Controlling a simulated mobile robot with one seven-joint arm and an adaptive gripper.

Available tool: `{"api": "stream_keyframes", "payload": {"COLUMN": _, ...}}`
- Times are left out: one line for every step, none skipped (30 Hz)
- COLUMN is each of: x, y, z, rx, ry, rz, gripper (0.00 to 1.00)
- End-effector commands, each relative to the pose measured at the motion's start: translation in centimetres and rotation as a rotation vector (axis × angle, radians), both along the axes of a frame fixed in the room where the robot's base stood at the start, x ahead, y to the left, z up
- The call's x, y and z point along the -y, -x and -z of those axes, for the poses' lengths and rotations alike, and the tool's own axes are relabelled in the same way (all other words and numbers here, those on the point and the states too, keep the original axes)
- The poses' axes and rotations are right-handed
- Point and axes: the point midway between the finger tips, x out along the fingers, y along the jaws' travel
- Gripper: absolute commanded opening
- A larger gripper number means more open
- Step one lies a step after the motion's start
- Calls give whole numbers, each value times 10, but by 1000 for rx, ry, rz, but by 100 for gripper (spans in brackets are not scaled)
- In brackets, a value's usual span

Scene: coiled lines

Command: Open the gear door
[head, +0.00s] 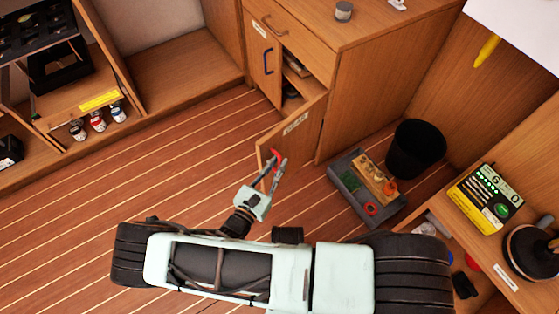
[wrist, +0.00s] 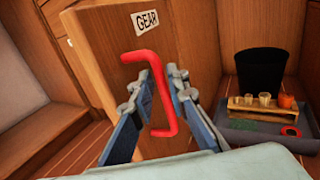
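The gear door (head: 294,133) is a wooden cabinet door standing swung out from its cabinet. It carries a "GEAR" label (wrist: 146,20) and a red bar handle (wrist: 160,90). The handle also shows in the head view (head: 277,156). My gripper (head: 273,164) is at the handle. In the wrist view, the fingers of my gripper (wrist: 160,76) stand on either side of the handle's upright bar. The tips are close to the bar, but whether they press on it is unclear. The inside of the cabinet behind the door is mostly hidden.
A neighbouring door with a blue handle (head: 268,61) is at the left of the cabinet. A grey tray (head: 344,181) with a wooden block and small items lies on the floor right of the door, beside a black bin (head: 416,148). Planked floor (head: 150,160) to the left is clear.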

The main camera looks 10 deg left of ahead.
Motion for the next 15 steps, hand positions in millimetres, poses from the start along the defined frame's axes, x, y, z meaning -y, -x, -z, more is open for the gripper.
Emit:
{"api": "stream_keyframes", "payload": {"x": -5, "y": 9, "z": 0, "rx": -1, "ry": -2, "rz": -4, "gripper": 15}}
{"api": "stream_keyframes", "payload": {"x": -7, "y": 14, "z": 1, "rx": -2, "ry": -2, "rz": -4, "gripper": 15}}
{"api": "stream_keyframes", "payload": {"x": -10, "y": 22, "z": 0, "rx": -2, "ry": -3, "rz": -4, "gripper": 15}}
{"api": "stream_keyframes", "payload": {"x": -13, "y": 28, "z": 1, "rx": -1, "ry": -3, "rz": -3, "gripper": 15}}
{"api": "stream_keyframes", "payload": {"x": -16, "y": 35, "z": 1, "rx": -2, "ry": -3, "rz": -4, "gripper": 15}}
{"api": "stream_keyframes", "payload": {"x": -19, "y": 43, "z": 0, "rx": -1, "ry": -2, "rz": -4, "gripper": 15}}
{"api": "stream_keyframes", "payload": {"x": -21, "y": 49, "z": 0, "rx": -2, "ry": -2, "rz": -3, "gripper": 15}}
{"api": "stream_keyframes", "payload": {"x": -23, "y": 55, "z": 1, "rx": -2, "ry": -2, "rz": -3, "gripper": 15}}
{"api": "stream_keyframes", "payload": {"x": -26, "y": 62, "z": 0, "rx": -1, "ry": -2, "rz": -4, "gripper": 15}}
{"api": "stream_keyframes", "payload": {"x": -28, "y": 68, "z": 0, "rx": -2, "ry": -1, "rz": -3, "gripper": 15}}
{"api": "stream_keyframes", "payload": {"x": -30, "y": 73, "z": 0, "rx": -2, "ry": -2, "rz": -2, "gripper": 15}}
{"api": "stream_keyframes", "payload": {"x": -32, "y": 78, "z": 0, "rx": -1, "ry": -1, "rz": -2, "gripper": 15}}
{"api": "stream_keyframes", "payload": {"x": -34, "y": 82, "z": 0, "rx": -1, "ry": -1, "rz": -3, "gripper": 15}}
{"api": "stream_keyframes", "payload": {"x": -35, "y": 86, "z": 0, "rx": -1, "ry": -2, "rz": -3, "gripper": 15}}
{"api": "stream_keyframes", "payload": {"x": -37, "y": 90, "z": 0, "rx": -1, "ry": -2, "rz": -2, "gripper": 15}}
